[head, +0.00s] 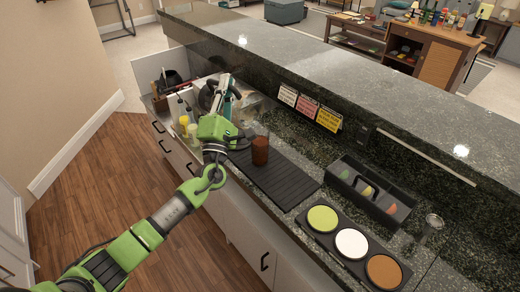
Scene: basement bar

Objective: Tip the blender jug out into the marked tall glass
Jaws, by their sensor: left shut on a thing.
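My left gripper (220,112) reaches over the back part of the counter, beside a tall clear glass. It is shut on what seems to be the blender jug; the gripper and arm hide most of it, so its tilt and contents cannot be told. The tall glass (260,152) stands upright on the black ribbed mat, just right of the gripper, with red-brown contents filling much of it. I cannot make out a mark on it. My right gripper is out of view.
The black mat (285,183) is clear in front of the glass. A caddy (370,196) with fruit and a tray of three coloured rounds (323,240) stand at right. A raised granite bar (350,85) runs behind.

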